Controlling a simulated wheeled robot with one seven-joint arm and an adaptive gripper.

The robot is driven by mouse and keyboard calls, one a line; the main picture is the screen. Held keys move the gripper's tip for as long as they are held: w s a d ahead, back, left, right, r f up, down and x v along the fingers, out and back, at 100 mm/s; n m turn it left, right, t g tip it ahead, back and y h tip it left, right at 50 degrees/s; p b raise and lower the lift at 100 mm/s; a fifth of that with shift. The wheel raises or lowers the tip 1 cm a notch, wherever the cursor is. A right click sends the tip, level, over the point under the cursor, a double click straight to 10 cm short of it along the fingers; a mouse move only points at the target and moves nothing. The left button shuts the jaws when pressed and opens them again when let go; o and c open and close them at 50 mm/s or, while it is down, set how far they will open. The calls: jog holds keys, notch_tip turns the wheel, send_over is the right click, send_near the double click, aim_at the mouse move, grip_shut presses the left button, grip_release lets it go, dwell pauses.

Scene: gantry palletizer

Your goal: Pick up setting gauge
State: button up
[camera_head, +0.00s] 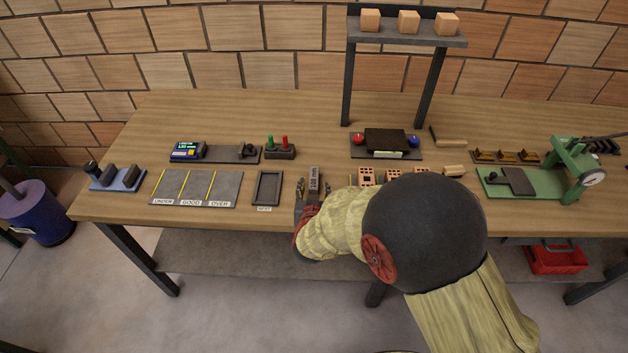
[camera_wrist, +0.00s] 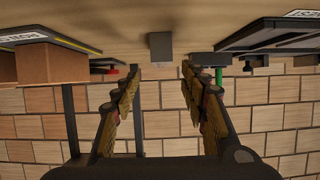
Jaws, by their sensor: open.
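The setting gauge (camera_head: 314,180) is a grey upright block marked "100 mm" on the workbench, just right of the small dark tray. In the wrist view, which is upside down, a grey block (camera_wrist: 160,46) that looks like the gauge stands centred between and beyond my fingertips. My gripper (camera_head: 308,192) is low at the front of the bench, right at the gauge. In the wrist view my gripper (camera_wrist: 160,73) is open, with nothing between its fingers. My arm hides part of the gauge's lower area in the head view.
The small tray (camera_head: 268,189) and the sorting plate with UNDER, GOOD and OVER lanes (camera_head: 196,188) lie left. Perforated bricks (camera_head: 368,176) stand close on the right, partly behind my arm. A green and red button box (camera_head: 280,152) sits behind. A shelf stand (camera_head: 405,34) rises at the back.

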aim_at(314, 178)
jog(key=b+x, duration=0.1)
jog(key=x, duration=0.2)
jog(key=shift+f, duration=0.2)
jog(key=b+x, duration=0.2)
jog(key=x, duration=0.2)
jog(key=shift+w+a, duration=0.1)
jog(key=shift+w, duration=0.2)
jog(key=shift+c, duration=1.4)
jog(key=c, duration=0.8)
grip_shut()
